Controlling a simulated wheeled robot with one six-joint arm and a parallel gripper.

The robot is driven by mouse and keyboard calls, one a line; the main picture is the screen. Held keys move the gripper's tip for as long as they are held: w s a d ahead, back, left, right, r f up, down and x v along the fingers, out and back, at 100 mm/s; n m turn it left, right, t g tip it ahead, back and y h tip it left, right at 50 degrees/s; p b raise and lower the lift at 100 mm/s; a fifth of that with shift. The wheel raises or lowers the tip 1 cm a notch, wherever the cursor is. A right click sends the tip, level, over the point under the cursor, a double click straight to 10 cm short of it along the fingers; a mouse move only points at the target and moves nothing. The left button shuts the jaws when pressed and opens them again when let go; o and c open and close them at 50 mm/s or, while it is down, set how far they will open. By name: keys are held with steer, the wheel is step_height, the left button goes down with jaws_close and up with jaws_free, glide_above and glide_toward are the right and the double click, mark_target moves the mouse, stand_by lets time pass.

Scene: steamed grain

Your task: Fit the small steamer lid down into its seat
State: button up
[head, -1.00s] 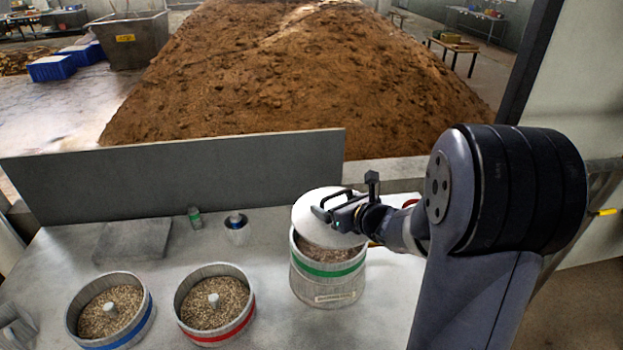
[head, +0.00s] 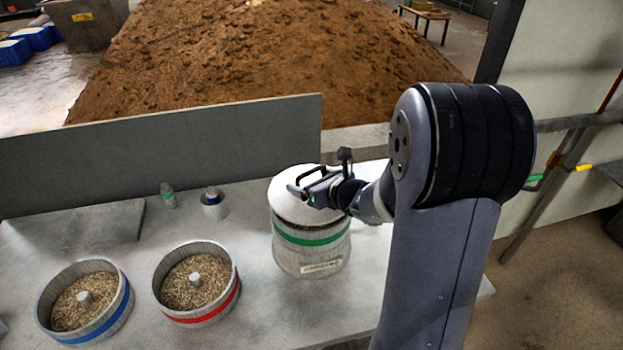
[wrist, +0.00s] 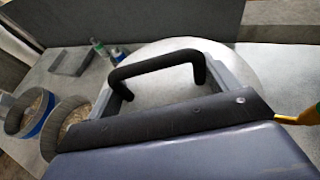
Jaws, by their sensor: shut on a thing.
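The small white round lid (head: 284,194) lies over the mouth of the steamer with the green band (head: 312,237). It also shows in the wrist view (wrist: 245,84). My gripper (head: 306,186) is above the lid, shut on its black handle (wrist: 155,62). The lid looks nearly level and covers the grain. The arm and gripper hide the right part of the rim, so I cannot tell whether the lid is fully down in its seat.
Two open steamers of grain, one blue-banded (head: 122,308) and one red-banded (head: 232,297), stand at the left. A grey upright panel (head: 160,145) borders the table's back.

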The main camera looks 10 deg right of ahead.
steer(key=shift+f+b, duration=1.25)
steer(key=shift+b, duration=0.65)
stand_by(1.4)
steer(key=o, duration=1.2)
steer(key=shift+f, duration=0.1)
steer(key=shift+s, duration=0.1)
steer(key=v, duration=1)
steer(key=shift+s+d+r, duration=0.1)
steer(key=shift+s+r, duration=0.15)
steer(key=x, duration=1.1)
steer(key=shift+d, duration=0.1)
steer(key=shift+s+r+p, duration=0.1)
steer(key=shift+r+p, duration=0.15)
steer(key=shift+p, duration=0.15)
